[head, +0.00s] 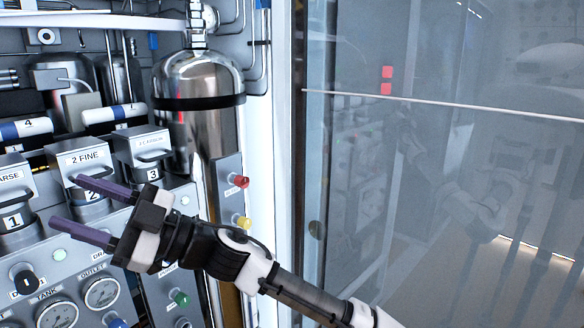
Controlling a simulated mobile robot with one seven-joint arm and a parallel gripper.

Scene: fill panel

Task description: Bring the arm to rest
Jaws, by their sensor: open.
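My gripper (88,207) is open, with two long purple fingers pointing left and nothing visible between them. Its black-and-white arm (300,292) reaches in from the lower right. The gripper is in front of the fill panel (180,258). The upper finger overlaps the grey canister block labelled 2 FINE (82,158) in the picture. The lower finger is in front of the panel face above the gauges. I cannot tell whether either finger touches the panel.
A steel cylinder (200,85) stands behind the canister blocks. Red (241,182), yellow (243,222) and green (181,299) knobs stick out near the gripper. An OUTLET gauge (101,293) sits below it. A reflective glass pane (440,150) fills the right side.

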